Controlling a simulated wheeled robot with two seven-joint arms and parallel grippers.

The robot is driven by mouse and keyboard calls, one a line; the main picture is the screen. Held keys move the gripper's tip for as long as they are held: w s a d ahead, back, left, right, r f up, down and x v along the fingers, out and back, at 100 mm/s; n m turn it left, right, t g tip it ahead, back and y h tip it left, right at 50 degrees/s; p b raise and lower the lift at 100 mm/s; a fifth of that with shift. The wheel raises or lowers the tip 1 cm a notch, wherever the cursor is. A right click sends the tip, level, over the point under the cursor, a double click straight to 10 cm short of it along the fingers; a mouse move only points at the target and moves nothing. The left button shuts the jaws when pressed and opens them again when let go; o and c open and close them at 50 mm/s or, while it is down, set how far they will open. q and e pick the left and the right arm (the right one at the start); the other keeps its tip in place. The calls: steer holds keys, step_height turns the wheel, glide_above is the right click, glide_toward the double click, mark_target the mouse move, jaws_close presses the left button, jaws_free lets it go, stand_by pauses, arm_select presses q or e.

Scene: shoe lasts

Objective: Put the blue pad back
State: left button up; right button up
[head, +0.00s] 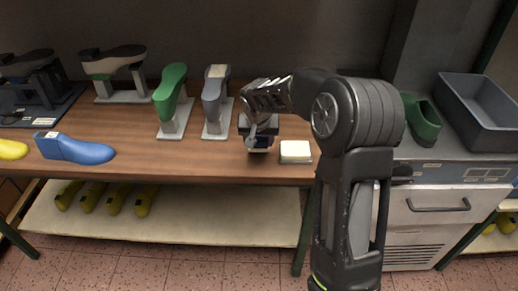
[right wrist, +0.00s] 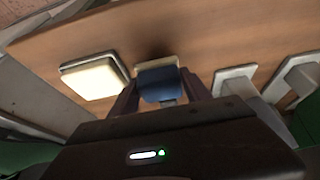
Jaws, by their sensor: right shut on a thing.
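My right gripper (head: 259,138) points down over the front part of the wooden table and is shut on the blue pad (head: 258,143). In the right wrist view the blue pad (right wrist: 158,84) sits between the two fingers. A pale edge (right wrist: 155,62) shows just beyond the blue pad; I cannot tell whether the pad touches it. A cream pad on a light base (head: 295,150) lies to the right of the gripper, near the table's front edge; it also shows in the right wrist view (right wrist: 93,78). My left gripper is not in view.
A grey last (head: 214,92) and a green last (head: 170,90) stand on supports left of the gripper. A blue last (head: 75,149) lies at the left front. A dark bin (head: 480,108) and a green clog (head: 422,122) stand on the right cabinet. The table front is clear between the blue last and gripper.

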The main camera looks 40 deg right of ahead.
mark_target(259, 148)
steer(key=shift+f, duration=1.85)
steer(key=shift+f, duration=0.15)
steer(key=o, duration=1.3)
steer(key=shift+a+r, duration=0.1)
steer(key=shift+r, duration=0.3)
steer(key=v, duration=1.1)
steer(key=shift+s+a+r+b, duration=0.1)
steer(key=shift+s+r+b, duration=0.15)
steer(key=shift+b, duration=0.15)
